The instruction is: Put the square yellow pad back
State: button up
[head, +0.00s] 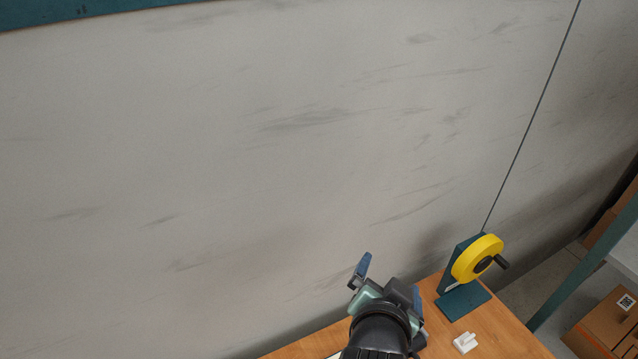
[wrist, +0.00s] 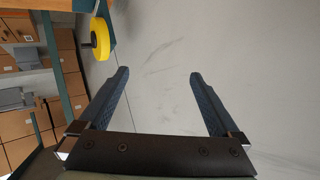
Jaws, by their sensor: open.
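My gripper (head: 391,282) is above the wooden table near the bottom of the head view, its blue fingers spread apart. In the wrist view my gripper (wrist: 159,74) is open, with only the grey wall between its fingers. I cannot make out a square yellow pad in either view. The only yellow thing is a round wheel (head: 477,259) with a black crank handle, on a teal stand to the right of my gripper. The wheel (wrist: 101,39) also shows at the upper left of the wrist view, apart from the fingers.
The wooden table (head: 501,333) shows only in part. A small white piece (head: 465,342) lies on it in front of the stand's teal base (head: 462,301). The grey wall (head: 250,150) rises behind. Cardboard boxes (head: 608,325) stand beyond a teal post at right.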

jog(key=w+a+r+n+t, duration=0.1)
jog(key=w+a+r+t, duration=0.15)
jog(key=r, duration=0.65)
jog(key=w+a+r+n+t, duration=0.1)
jog(key=a+r+n+t, duration=0.15)
jog(key=r, duration=0.65)
jog(key=s+a+r+n+t+y, duration=0.1)
jog(key=s+a+r+t, duration=0.1)
jog(key=r, duration=0.8)
jog(key=s+a+r+n+t+y, duration=0.2)
jog(key=s+r+t, duration=0.3)
jog(key=r, duration=0.5)
jog(key=s+a+r+n+t+y, duration=0.1)
jog(key=s+a+r+t, duration=0.3)
jog(key=r, duration=0.6)
jog(key=shift+s+n, duration=0.6)
jog(key=shift+n, duration=0.05)
jog(key=shift+f, duration=0.1)
jog(key=shift+a+f+b, duration=0.1)
jog(key=shift+f+b, duration=0.75)
